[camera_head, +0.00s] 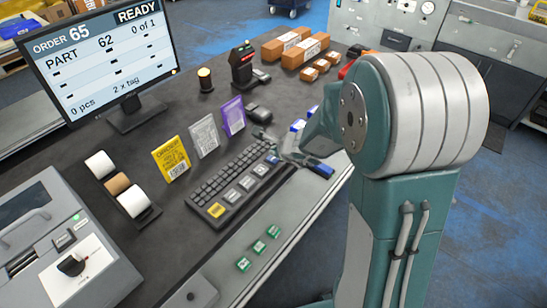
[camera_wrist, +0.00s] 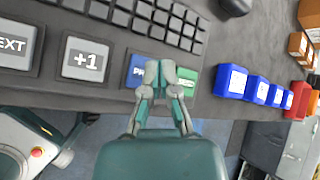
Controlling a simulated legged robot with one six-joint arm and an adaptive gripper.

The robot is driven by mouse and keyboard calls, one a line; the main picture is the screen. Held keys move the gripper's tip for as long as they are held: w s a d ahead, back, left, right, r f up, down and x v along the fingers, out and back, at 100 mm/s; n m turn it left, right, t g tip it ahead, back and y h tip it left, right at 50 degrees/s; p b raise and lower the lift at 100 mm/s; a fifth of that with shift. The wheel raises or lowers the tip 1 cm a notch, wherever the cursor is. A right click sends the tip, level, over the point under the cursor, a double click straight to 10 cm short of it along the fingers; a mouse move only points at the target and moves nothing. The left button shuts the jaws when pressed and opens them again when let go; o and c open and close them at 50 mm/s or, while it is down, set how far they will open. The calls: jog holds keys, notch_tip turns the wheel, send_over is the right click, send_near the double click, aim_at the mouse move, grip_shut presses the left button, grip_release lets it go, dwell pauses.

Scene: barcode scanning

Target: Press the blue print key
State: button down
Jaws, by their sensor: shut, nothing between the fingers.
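The blue print key (camera_wrist: 137,70) is in the row of large keys along the keyboard's near edge, and its lettering is partly covered by my fingers. It also shows in the head view (camera_head: 272,158), close to my fingertips. My gripper (camera_wrist: 160,74) is shut and empty. Its fingertips appear over the right edge of the blue key and the left part of the green key (camera_wrist: 187,83). I cannot tell whether they touch a key. The monitor (camera_head: 100,60) reads READY, order 65, part 62, 0 of 1, 0 pcs and 2 x tag.
The grey +1 key (camera_wrist: 85,59) and the NEXT key (camera_wrist: 15,46) lie left of the blue key. Several blue boxes (camera_wrist: 230,80) stand to the right. Yellow, white and purple tags (camera_head: 170,157) stand behind the keyboard (camera_head: 225,176). Green blocks (camera_head: 258,246) lie on the front ledge.

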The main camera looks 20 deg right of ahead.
jog(key=shift+f, duration=0.15)
jog(key=shift+f, duration=0.2)
jog(key=shift+f, duration=0.45)
dwell(0.6)
jog(key=shift+r, duration=0.85)
jog(key=shift+r, duration=2.55)
